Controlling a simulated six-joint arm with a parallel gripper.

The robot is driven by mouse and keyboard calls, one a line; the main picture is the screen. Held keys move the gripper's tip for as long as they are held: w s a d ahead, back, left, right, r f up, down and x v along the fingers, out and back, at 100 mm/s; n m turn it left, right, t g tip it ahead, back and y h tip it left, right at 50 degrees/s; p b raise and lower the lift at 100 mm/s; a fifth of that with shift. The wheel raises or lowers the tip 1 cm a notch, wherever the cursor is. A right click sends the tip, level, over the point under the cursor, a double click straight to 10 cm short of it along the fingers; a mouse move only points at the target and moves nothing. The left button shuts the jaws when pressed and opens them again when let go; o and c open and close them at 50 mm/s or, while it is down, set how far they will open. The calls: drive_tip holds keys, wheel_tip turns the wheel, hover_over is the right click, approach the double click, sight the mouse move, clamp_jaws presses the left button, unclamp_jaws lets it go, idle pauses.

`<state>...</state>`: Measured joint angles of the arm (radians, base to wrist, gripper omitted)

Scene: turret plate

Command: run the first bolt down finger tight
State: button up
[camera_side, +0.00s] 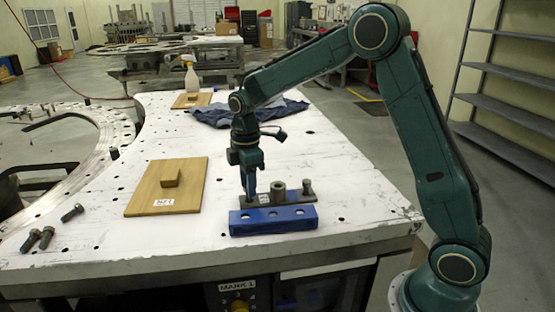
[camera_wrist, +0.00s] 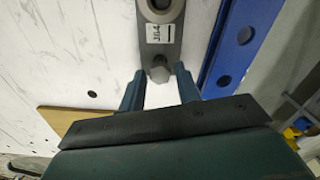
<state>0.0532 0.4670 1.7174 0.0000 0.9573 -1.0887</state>
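A dark grey plate (camera_side: 262,200) lies on the white table, with a round raised boss (camera_side: 279,190) near its middle. A bolt (camera_side: 307,187) stands at its right end. My gripper (camera_side: 249,192) points down at the plate's left end. In the wrist view, a hex bolt head (camera_wrist: 160,73) sits at the plate's near end, between the fingertips of my gripper (camera_wrist: 160,70). A gap shows on each side of the head, so the fingers look open. The bolt's shank and thread are hidden. The plate carries a white label (camera_wrist: 156,34) reading "J64" or similar.
A blue bar with holes (camera_side: 273,220) lies just in front of the plate. A wooden board with a block (camera_side: 168,187) lies left of my gripper. A blue cloth (camera_side: 240,113) and spray bottle (camera_side: 191,78) are behind.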

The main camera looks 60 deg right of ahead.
drive_tip(key=n, duration=1.1)
drive_tip(key=shift+n, duration=0.3)
drive_tip(key=n, duration=0.3)
drive_tip(key=shift+n, duration=2.3)
